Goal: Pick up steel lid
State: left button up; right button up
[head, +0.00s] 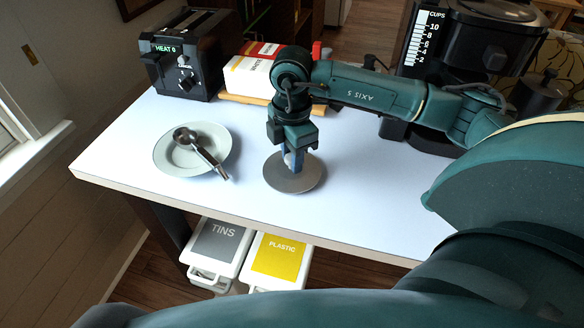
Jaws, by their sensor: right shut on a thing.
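The steel lid (300,180) is a round grey disc near the front edge of the white table, in the middle of the head view. My right gripper (293,162) points down over the lid's centre and is shut on its knob, which the fingers mostly hide. The lid looks flat and level; I cannot tell whether it touches the table or is slightly above it. My left gripper is not in view.
A plate (165,160) holding a steel ladle (205,152) is left of the lid. A black toaster (185,58), a white package (250,75) and a coffee maker (465,45) stand behind. The white table (120,150) has free room at its front right. Bins labelled TINS (216,245) and PLASTIC (277,258) are below.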

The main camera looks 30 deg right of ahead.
jog(key=c, duration=0.4)
jog(key=shift+o, duration=0.2)
notch_tip(320, 180, up, 10)
jog(key=shift+b, duration=0.45)
jog(key=o, duration=0.4)
grip_shut()
